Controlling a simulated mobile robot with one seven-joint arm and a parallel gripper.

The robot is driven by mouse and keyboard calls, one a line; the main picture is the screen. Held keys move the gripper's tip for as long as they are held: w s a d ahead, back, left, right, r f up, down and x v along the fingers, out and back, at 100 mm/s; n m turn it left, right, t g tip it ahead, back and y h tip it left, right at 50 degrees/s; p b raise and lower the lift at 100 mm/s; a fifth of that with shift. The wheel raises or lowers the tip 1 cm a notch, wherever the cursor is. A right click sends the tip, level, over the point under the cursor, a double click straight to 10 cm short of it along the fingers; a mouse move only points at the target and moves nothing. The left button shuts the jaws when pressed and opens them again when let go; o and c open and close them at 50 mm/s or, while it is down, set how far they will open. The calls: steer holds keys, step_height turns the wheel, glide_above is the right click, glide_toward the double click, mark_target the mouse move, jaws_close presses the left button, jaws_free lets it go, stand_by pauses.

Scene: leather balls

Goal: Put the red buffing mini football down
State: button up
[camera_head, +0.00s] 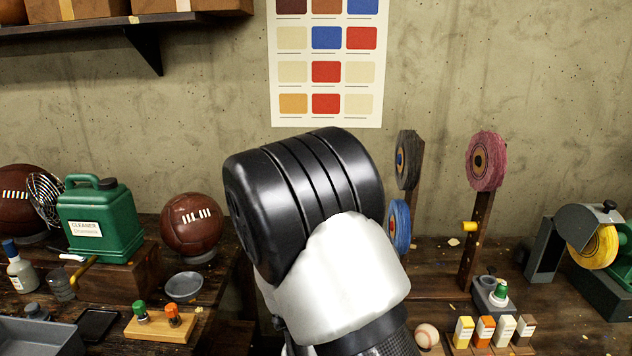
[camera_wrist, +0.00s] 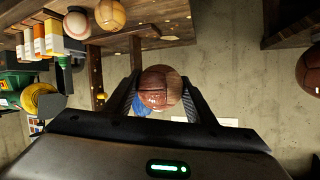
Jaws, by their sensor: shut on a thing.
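The mini football (camera_wrist: 158,90) shows in the wrist view between the two dark fingers of my gripper (camera_wrist: 161,98). It is reddish brown and glossy on most of its face, with a paler, duller tan patch at the right. My gripper is shut on it, one finger at each side. The ball is held up in the air, with the concrete wall and a blue wheel behind it. In the head view my own arm fills the middle and hides both the gripper and the held ball.
The left bench holds a green cleaner can (camera_head: 100,222), a brown football (camera_head: 192,224), a grey dish (camera_head: 184,286) and a wooden block (camera_head: 160,328). The right bench has buffing wheels (camera_head: 485,161), a baseball (camera_head: 427,336) and small boxes (camera_head: 484,331). Some bare wood shows there.

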steer(key=w+d+r+n+y+p, duration=0.1)
steer(key=d+r+n+y+p, duration=0.2)
steer(key=d+r, duration=0.3)
steer(key=shift+w+d+n+t+y+p, duration=0.4)
steer(key=shift+d+y+p, duration=0.15)
steer(key=shift+y, duration=0.25)
steer(key=shift+a, duration=0.15)
